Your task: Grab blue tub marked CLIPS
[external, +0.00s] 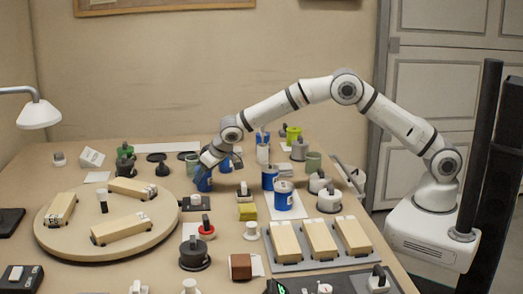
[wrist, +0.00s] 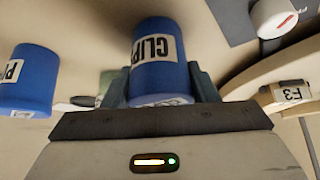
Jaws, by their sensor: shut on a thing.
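The blue tub marked CLIPS (wrist: 155,50) sits between the two fingers of my gripper (wrist: 158,84) in the wrist view. My gripper is shut on it, and the fingers cover parts of its sides. In the external view, the blue tub (external: 204,183) hangs or stands under my gripper (external: 208,164) near the back right edge of the round wooden turntable. I cannot tell whether its base touches the bench.
Another blue tub (wrist: 28,78), its label partly readable, is left in the wrist view. More blue tubs (external: 284,196) stand mid-bench. The turntable (external: 100,218) carries wooden blocks. A lamp (external: 38,112) stands at left.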

